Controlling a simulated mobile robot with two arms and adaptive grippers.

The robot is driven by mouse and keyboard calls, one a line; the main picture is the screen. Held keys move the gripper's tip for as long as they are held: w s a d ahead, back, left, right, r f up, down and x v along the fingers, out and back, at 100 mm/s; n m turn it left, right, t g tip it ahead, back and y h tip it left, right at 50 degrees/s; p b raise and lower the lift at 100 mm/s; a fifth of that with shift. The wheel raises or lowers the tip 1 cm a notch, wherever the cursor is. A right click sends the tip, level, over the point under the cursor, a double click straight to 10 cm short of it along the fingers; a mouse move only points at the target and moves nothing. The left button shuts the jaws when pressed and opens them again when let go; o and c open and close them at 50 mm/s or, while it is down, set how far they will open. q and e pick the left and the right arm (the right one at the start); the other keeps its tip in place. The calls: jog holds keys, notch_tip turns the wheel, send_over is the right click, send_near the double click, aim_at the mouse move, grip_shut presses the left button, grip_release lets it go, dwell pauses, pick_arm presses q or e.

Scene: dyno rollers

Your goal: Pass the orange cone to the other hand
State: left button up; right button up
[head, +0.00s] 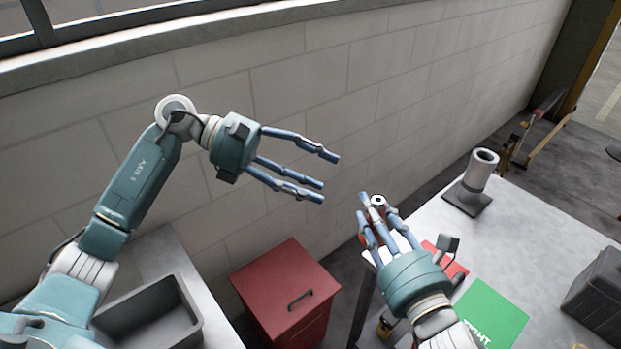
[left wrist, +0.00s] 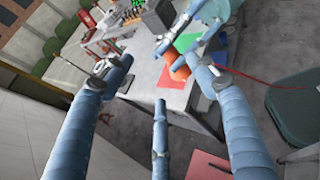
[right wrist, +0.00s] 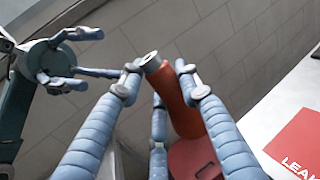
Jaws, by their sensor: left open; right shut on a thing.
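The orange cone (right wrist: 180,100), with a grey top end, is held between the fingers of my right gripper (right wrist: 158,75) in the right wrist view. In the head view my right gripper (head: 374,208) hides most of the cone, and the grey end shows between the fingertips. The cone's orange side also shows in the left wrist view (left wrist: 179,70), partly behind fingers. My left gripper (head: 328,180) is open and empty, with its fingers spread toward the right gripper. A short gap separates the two grippers.
A pale table (head: 535,245) at right bears a green mat (head: 490,312), a red mat (head: 447,262), a grey cylindrical holder (head: 480,175) and a dark box (head: 600,290). A red cabinet (head: 280,275) and a grey bin (head: 185,330) stand lower left. A block wall is behind.

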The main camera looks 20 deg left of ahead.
aim_at(368, 219)
pick_arm(q)
jog(key=x, duration=1.1)
jog(key=shift+s+d+f, duration=0.3)
jog(key=shift+s+f, duration=0.05)
jog(key=shift+f, duration=0.15)
jog(key=c, duration=1)
jog(key=shift+s+r, duration=0.1)
jog(key=shift+s, duration=0.05)
jog(key=shift+c, duration=1)
jog(key=shift+d, duration=0.1)
pick_arm(e)
jog(key=o, duration=1.1)
jog(key=shift+f, duration=0.1)
jog(key=shift+o, duration=0.7)
